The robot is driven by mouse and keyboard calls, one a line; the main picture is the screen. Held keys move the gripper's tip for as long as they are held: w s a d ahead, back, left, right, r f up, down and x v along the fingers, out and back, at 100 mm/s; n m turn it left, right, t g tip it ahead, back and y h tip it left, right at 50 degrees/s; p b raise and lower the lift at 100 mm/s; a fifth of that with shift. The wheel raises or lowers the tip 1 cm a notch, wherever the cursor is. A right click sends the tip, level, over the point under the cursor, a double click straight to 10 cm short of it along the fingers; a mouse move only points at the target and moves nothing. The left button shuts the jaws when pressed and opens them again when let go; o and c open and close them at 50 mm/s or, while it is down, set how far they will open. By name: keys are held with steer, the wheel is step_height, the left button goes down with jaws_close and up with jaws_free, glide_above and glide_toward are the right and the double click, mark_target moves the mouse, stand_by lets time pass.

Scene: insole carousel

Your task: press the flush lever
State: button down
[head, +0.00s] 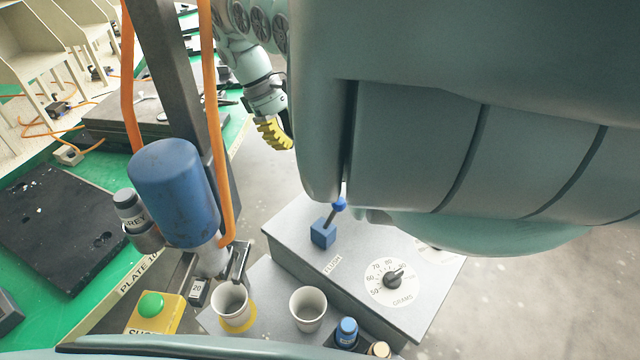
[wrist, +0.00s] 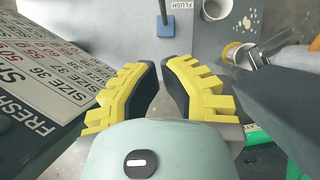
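The flush lever has a blue base block (head: 323,234) and a thin stem with a blue knob (head: 339,205), tilted to the right. It stands on a grey box beside a FLUSH label. In the wrist view the blue base (wrist: 166,27) and part of the stem show at the top, beyond the fingertips; the knob is not clear there. My gripper (head: 277,133) hangs above and behind the lever in the head view, apart from it. In the wrist view its yellow-backed fingers (wrist: 161,68) have a narrow gap between them, with nothing held.
A dial marked GRAMS (head: 391,281) sits on the box's top. Two white cups (head: 308,309) stand in front. A blue cylinder (head: 175,190) and a dark post with orange hoses rise at left. A size chart board (wrist: 50,80) lies left in the wrist view.

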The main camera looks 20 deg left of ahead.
steer(key=shift+d, duration=0.1)
steer(key=p, duration=0.4)
glide_toward(333, 216)
steer(key=w+a+f, duration=0.1)
steer(key=w+a, duration=0.1)
steer(key=shift+s+d+f+p, duration=0.1)
steer(key=shift+d+f+p, duration=0.3)
steer(key=shift+d, duration=0.25)
steer(key=shift+s+d+f+p, duration=0.15)
steer(key=shift+d+f+p, duration=0.2)
steer(key=shift+d+p, duration=0.25)
steer(key=shift+s+d+f+p, duration=0.1)
steer(key=shift+d+f+p, duration=0.3)
steer(key=shift+d, duration=0.3)
steer(key=shift+w, duration=0.1)
